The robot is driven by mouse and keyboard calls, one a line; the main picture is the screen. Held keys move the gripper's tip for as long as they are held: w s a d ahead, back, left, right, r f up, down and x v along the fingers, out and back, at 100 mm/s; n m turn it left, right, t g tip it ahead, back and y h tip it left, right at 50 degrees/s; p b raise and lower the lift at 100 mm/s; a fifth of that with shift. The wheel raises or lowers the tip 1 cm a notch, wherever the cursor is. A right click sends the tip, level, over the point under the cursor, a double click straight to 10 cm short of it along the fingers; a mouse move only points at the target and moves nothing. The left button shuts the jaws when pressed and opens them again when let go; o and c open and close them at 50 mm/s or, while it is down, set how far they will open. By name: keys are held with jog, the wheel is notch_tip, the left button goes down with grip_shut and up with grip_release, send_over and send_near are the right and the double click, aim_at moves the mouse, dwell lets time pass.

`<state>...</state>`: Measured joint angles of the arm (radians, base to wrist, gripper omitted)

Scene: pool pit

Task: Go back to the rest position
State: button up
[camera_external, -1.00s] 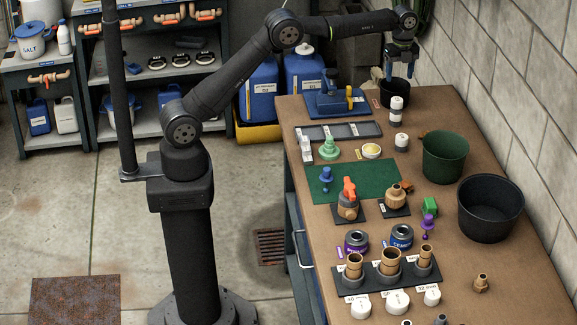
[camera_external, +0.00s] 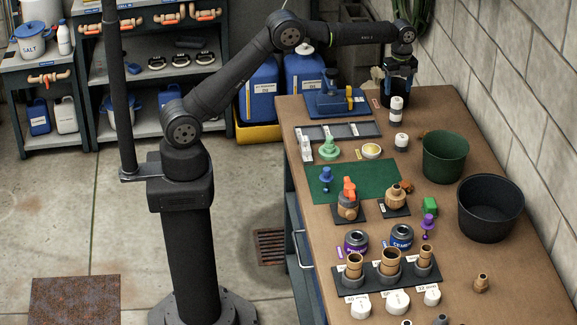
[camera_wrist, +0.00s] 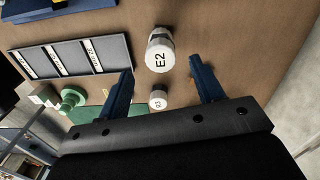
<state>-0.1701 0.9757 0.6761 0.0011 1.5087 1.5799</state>
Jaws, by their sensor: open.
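A white cylinder marked E2 (camera_wrist: 160,50) appears in the picture between the fingertips. A smaller white cylinder (camera_wrist: 158,99) shows below it.
The block wall (camera_external: 470,70) rises close to the right. White cylinders (camera_external: 396,104) stand near my gripper. A blue vise-like tool (camera_external: 335,101) is to its left. A green bucket (camera_external: 445,160) and a black bucket (camera_external: 490,210) stand nearer the front.

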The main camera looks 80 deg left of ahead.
aim_at(397, 99)
notch_tip(397, 99, down, 6)
jog(key=shift+s+r, duration=0.1)
jog(key=shift+r, duration=2.05)
